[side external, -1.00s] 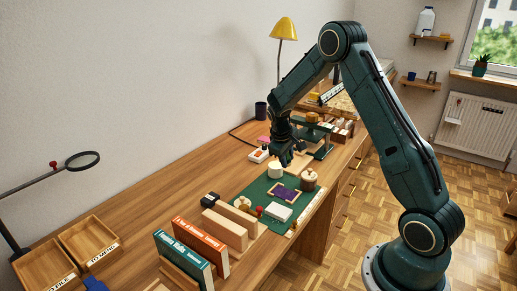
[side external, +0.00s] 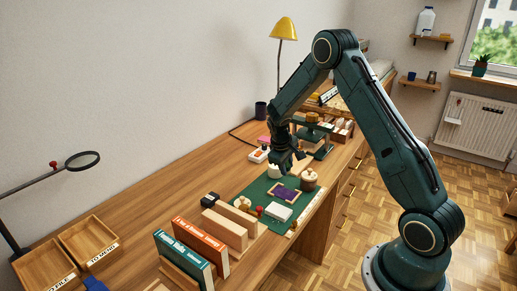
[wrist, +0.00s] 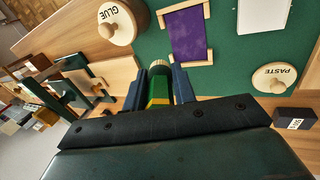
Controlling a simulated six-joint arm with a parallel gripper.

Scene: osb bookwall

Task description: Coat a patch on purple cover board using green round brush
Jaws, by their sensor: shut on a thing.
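The purple cover board (wrist: 188,36) lies on a green mat (wrist: 235,30) inside light wooden strips; in the side view it is the dark purple patch (side external: 285,193). My gripper (wrist: 160,88) is shut on the green round brush (wrist: 158,90), whose green handle and yellowish band show between the fingers. The brush's pale round end points away from the wrist, toward the mat side. In the side view my gripper (side external: 281,168) hangs over the far end of the mat, beyond the board and apart from it. The brush is hard to make out there.
Books (side external: 200,248) and wooden blocks (side external: 226,228) stand nearer the camera. A yellow lamp (side external: 284,29) stands behind.

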